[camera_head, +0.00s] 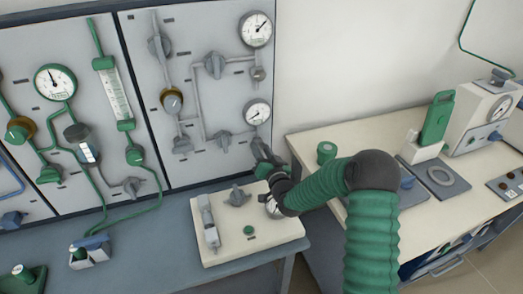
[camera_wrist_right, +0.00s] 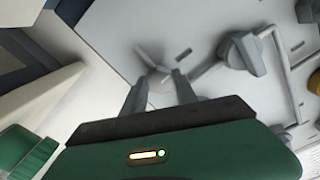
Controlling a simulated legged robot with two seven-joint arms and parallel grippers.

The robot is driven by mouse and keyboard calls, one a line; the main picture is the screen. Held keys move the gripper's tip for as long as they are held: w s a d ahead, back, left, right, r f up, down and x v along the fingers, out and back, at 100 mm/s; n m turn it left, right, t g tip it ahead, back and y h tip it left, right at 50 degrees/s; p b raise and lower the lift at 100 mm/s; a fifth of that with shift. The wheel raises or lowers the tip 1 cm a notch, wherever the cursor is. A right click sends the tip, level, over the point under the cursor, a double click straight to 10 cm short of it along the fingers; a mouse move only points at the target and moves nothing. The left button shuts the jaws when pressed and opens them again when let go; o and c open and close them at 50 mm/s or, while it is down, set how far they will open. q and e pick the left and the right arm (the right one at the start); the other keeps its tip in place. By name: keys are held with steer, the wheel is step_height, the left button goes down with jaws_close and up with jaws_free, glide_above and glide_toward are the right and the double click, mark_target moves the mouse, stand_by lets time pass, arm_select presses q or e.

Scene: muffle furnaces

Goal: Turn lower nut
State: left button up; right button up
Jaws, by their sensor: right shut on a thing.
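The lower nut is a small grey fitting on the grey wall panel, below the lower round gauge (camera_head: 257,112). In the head view my right gripper (camera_head: 262,152) is at this spot and hides most of the nut. In the right wrist view the nut (camera_wrist_right: 152,62) shows as a light grey piece at the fingertips, partly hidden. My right gripper (camera_wrist_right: 159,80) is shut on it, with one dark grey finger on each side. A similar grey upper nut (camera_head: 258,74) sits below the upper gauge (camera_head: 256,29). My left gripper is not in view.
Grey valve knobs (camera_head: 215,65) and pipes are close left of the gripper on the panel. Below is a cream block (camera_head: 275,235) with a grey knob and a green button. A cream bench (camera_head: 310,145) with a green cylinder (camera_head: 326,152) stands right.

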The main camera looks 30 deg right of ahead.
jaws_close()
steer(key=shift+m, duration=0.5)
steer(key=o, duration=1)
jaws_free()
steer(key=shift+d, duration=0.1)
steer(key=v, duration=1.7)
steer(key=shift+w+f, duration=0.1)
